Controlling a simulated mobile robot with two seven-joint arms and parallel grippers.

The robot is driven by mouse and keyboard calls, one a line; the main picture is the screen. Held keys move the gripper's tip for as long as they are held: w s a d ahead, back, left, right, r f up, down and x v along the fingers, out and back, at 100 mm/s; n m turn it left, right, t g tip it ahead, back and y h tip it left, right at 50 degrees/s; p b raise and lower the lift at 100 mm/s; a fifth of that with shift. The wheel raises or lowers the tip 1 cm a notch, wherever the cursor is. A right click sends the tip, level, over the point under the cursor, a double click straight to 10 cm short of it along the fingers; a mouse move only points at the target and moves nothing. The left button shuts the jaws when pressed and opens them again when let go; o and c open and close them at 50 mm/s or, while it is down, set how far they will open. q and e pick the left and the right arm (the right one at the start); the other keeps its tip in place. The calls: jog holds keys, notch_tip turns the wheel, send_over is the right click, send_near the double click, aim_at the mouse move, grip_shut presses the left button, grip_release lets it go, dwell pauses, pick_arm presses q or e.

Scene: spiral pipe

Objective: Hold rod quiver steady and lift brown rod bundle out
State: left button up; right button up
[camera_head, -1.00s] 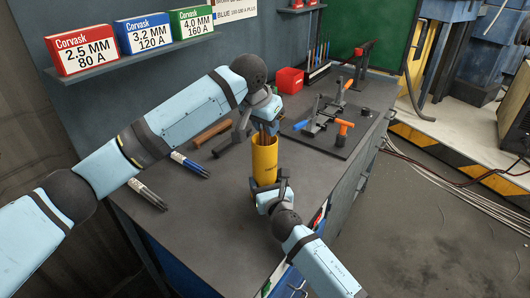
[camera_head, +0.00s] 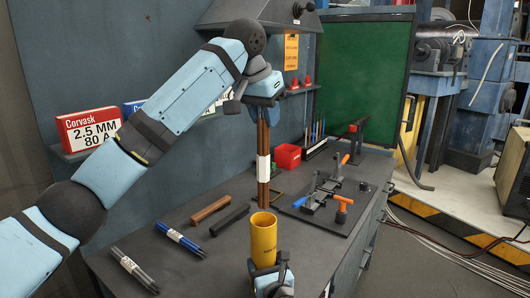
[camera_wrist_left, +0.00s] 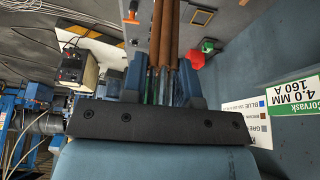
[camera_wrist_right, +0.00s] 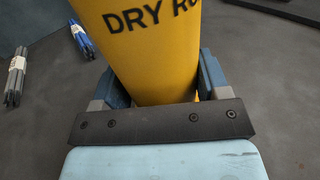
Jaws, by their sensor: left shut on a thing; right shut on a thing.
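The yellow rod quiver (camera_head: 263,240) stands upright on the bench, its round mouth open at the top. My right gripper (camera_head: 268,272) is shut around its lower part; the right wrist view shows the quiver (camera_wrist_right: 145,50) between the fingers (camera_wrist_right: 165,92). The brown rod bundle (camera_head: 263,140), with a white band around its middle, hangs upright above and just behind the quiver's mouth in the head view. My left gripper (camera_head: 264,98) is shut on its top end. In the left wrist view the brown rods (camera_wrist_left: 168,35) run between the fingers (camera_wrist_left: 163,85). The bundle's lower end appears clear of the quiver.
A blue bundle (camera_head: 180,239) and a grey bundle (camera_head: 134,270) lie on the bench (camera_head: 210,265) at left. Brown (camera_head: 210,208) and black (camera_head: 230,219) bars lie behind.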

pick_arm(q)
notch_tip(320, 180, up, 5)
jog(key=shift+f, duration=2.3)
pick_arm(e)
jog(key=o, duration=1.2)
jog(key=shift+o, duration=0.2)
